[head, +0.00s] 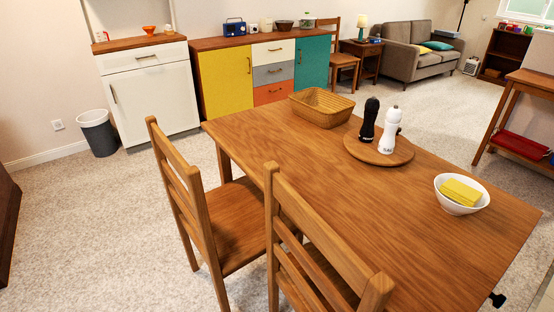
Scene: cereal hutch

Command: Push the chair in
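A wooden chair (228,217) with a slatted back stands at the left side of the wooden table (292,150). Much of its seat shows outside the table edge, and its back is well apart from the edge. A second wooden chair (288,246) stands nearer, at the bottom middle. Its back is close to the table edge and hides most of its seat. My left gripper is not in view. A small dark part (497,299) shows below the table's near right corner. It may belong to my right gripper, but its fingers cannot be made out.
On the table are a woven basket (307,108), a round board (357,151) with black and white mills, and a white bowl (443,202) holding something yellow. A grey bin (98,135) stands by the white cabinet (150,97). Carpet (90,230) left of the chairs is clear.

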